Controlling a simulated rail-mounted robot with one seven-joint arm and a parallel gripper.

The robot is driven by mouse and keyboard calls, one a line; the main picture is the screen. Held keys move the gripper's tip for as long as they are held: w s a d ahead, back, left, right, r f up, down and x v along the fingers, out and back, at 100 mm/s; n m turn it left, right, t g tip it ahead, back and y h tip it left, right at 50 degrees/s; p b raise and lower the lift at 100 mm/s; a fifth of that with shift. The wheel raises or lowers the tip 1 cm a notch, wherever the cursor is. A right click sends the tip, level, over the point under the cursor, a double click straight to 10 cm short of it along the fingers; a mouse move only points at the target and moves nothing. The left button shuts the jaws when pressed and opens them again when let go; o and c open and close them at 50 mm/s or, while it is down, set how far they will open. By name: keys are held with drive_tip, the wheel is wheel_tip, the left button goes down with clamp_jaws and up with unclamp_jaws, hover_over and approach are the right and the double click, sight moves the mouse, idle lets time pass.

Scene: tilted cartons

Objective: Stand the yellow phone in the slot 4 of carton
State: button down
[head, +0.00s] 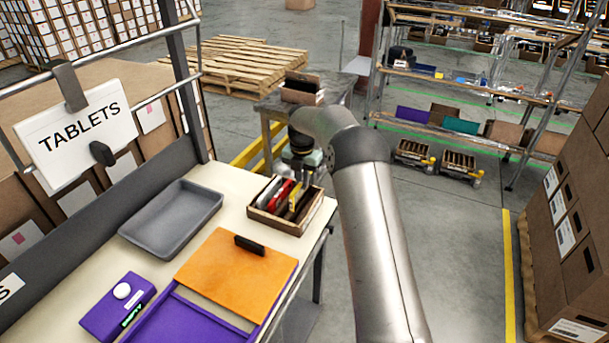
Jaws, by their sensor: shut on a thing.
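The carton (259,215) is an open brown box at the far right corner of the cream bench. It holds red, white and dark flat items standing on edge between dividers. My gripper (299,181) points down over the carton's right half. It is shut on the yellow phone (296,200), which shows as a narrow upright yellow strip at the carton's opening. The carton walls and my gripper hide much of the phone. I cannot tell its depth in the carton or which slot it lines up with.
A grey tray (172,219) lies left of the carton. An orange board (236,272) with a black block (249,245) lies in front, beside a purple tray (185,322) and a purple device (117,306). A "TABLETS" sign (77,134) hangs left. Another box (302,91) stands on a table behind.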

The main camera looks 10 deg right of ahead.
sight(303, 196)
drive_tip(key=shift+d+f+b, duration=0.1)
drive_tip(key=shift+f+b, duration=1.85)
drive_tip(key=shift+f, duration=1.65)
drive_tip(key=shift+f, duration=0.25)
drive_tip(key=c, duration=1.3)
unclamp_jaws()
drive_tip(key=shift+c, duration=0.2)
wheel_tip(303, 196, up, 17)
drive_tip(key=b, duration=0.1)
drive_tip(key=shift+r+b, duration=0.2)
drive_tip(key=shift+b, duration=0.15)
